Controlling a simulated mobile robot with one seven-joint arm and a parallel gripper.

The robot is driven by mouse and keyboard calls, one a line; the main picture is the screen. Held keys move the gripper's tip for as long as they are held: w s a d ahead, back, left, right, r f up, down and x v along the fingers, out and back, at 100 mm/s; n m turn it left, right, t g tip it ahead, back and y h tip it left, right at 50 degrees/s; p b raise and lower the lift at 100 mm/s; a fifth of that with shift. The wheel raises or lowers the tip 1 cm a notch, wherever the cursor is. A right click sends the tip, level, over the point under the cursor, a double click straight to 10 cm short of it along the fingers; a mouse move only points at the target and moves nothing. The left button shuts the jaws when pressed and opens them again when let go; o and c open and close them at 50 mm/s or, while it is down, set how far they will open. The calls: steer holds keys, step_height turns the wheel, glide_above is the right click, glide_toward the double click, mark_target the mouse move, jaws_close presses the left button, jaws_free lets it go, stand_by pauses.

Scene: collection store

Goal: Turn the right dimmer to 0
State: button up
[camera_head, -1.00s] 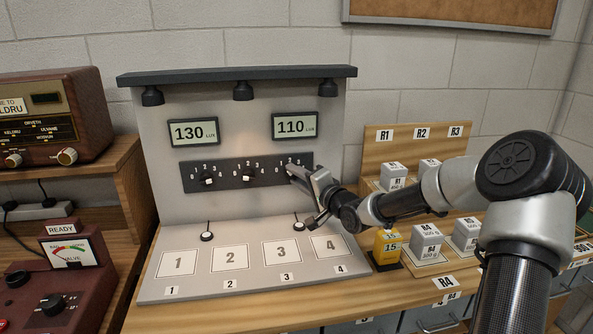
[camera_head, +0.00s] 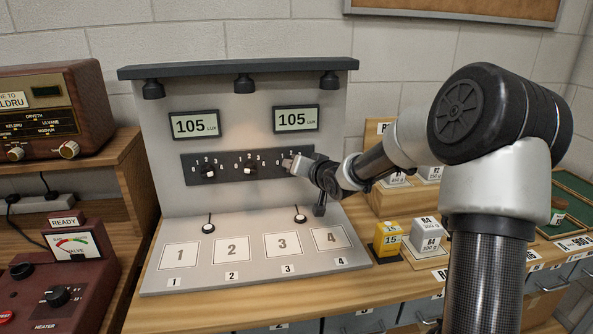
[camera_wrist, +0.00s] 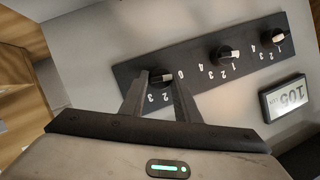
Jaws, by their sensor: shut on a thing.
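The dark dimmer panel (camera_head: 245,165) is on the upright grey board and carries three round knobs in a row. My gripper (camera_head: 297,165) is at the right end of the panel. In the wrist view its two fingers (camera_wrist: 158,84) are shut on the right dimmer (camera_wrist: 160,76), one on each side. The fingers hide part of its scale; a 0, a 2 and a 3 show around it, and I cannot tell exactly where its pointer stands. The middle dimmer (camera_head: 248,170) and left dimmer (camera_head: 208,172) are free. The left display (camera_head: 195,124) and right display (camera_head: 296,119) both read 105 LUX.
Lamps hang under the board's top rail (camera_head: 238,70). Two small toggles (camera_head: 208,227) and numbered pads 1 to 4 lie below the panel. A red heater box (camera_head: 62,270) and a radio (camera_head: 55,112) are at left.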

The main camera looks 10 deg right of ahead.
steer(key=shift+n, duration=0.3)
stand_by(0.4)
steer(key=o, duration=1)
steer(key=p+v, duration=0.5)
steer(key=v, duration=1.2)
steer(key=shift+s+r, duration=0.15)
steer(key=shift+r, duration=0.1)
